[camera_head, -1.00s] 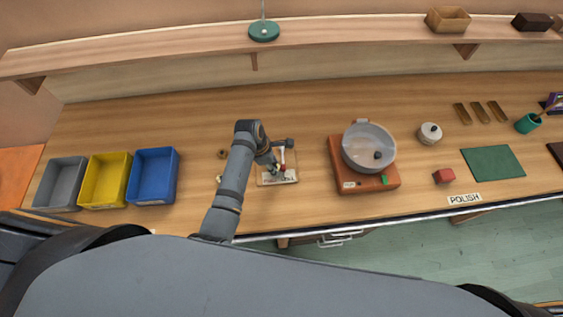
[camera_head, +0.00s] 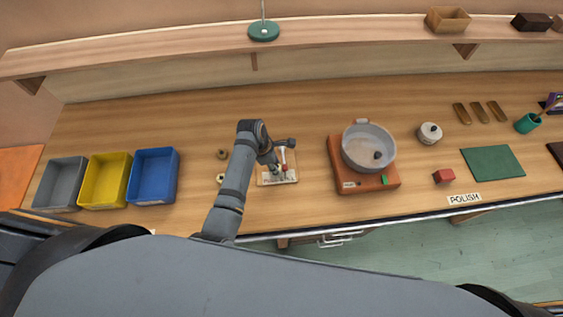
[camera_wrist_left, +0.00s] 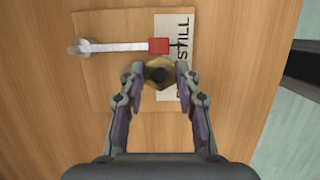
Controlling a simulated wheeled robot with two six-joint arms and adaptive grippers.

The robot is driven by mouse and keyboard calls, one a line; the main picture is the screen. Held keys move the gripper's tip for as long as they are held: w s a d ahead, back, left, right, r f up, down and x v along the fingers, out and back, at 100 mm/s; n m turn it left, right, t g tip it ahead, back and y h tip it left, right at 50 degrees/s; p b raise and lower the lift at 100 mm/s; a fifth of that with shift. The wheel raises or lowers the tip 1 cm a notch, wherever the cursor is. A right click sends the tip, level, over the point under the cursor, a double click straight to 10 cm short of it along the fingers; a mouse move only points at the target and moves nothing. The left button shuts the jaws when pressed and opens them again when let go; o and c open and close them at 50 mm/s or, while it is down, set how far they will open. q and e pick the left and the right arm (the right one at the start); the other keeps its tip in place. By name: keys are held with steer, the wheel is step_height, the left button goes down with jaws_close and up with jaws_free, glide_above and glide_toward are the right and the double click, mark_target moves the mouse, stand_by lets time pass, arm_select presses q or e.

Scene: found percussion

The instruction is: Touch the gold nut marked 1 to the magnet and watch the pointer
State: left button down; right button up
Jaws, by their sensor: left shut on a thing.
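My left gripper (camera_wrist_left: 159,82) is shut on a gold hexagonal nut (camera_wrist_left: 159,73) with a dark hole. No number shows on it. The nut is over a wooden board (camera_wrist_left: 120,78), right beside a red block (camera_wrist_left: 159,46) at the end of a white bar (camera_wrist_left: 118,47). I cannot tell whether nut and block touch. The bar's other end sits on a grey pivot (camera_wrist_left: 78,47). A black mark lies just past the red block on a white label reading STILL (camera_wrist_left: 184,25); its other word is mostly hidden. In the head view, my left gripper (camera_head: 275,168) is above the board (camera_head: 291,179).
Grey, yellow and blue bins (camera_head: 152,175) stand further left. An orange device with a grey bowl (camera_head: 368,150) stands to the right. The bench's front edge is close by.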

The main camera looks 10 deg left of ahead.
arm_select(q)
steer(key=shift+a, duration=0.15)
steer(key=shift+s+a, duration=0.25)
steer(key=shift+a, duration=0.55)
steer(key=shift+s+a, duration=0.25)
steer(key=shift+a, duration=0.6)
stand_by(0.6)
steer(key=shift+s+a, duration=0.25)
steer(key=shift+a, duration=0.5)
steer(key=shift+s+a, duration=0.2)
steer(key=shift+a, duration=0.6)
steer(key=shift+s+a, duration=0.25)
steer(key=shift+a, duration=0.5)
steer(key=shift+r, duration=0.1)
step_height(320, 180, up, 8)
